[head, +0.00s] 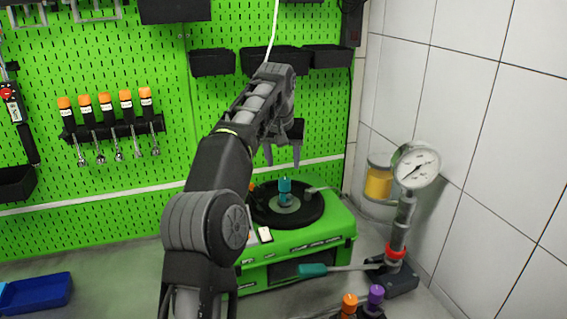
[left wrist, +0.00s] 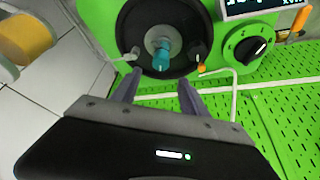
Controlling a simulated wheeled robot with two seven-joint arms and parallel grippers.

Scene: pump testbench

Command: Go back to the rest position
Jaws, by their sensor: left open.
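My left gripper (head: 283,154) is open and empty, with its fingers pointing down above the green pump testbench (head: 310,262). In the left wrist view, its two spread fingers (left wrist: 159,92) point toward the bench's round black plate (left wrist: 138,42). A teal part (head: 284,186) stands at the middle of the plate, below the fingers and apart from them; it also shows in the left wrist view (left wrist: 162,55). My left arm covers part of the bench's left side in the head view. My right gripper is not in view.
A pressure gauge (head: 415,166) on a pump stands at the right by the tiled wall. Orange and purple capped items (head: 375,296) are at the front edge. A blue tray (head: 38,292) lies at lower left. Orange-handled tools (head: 105,104) hang on the green pegboard (head: 140,190).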

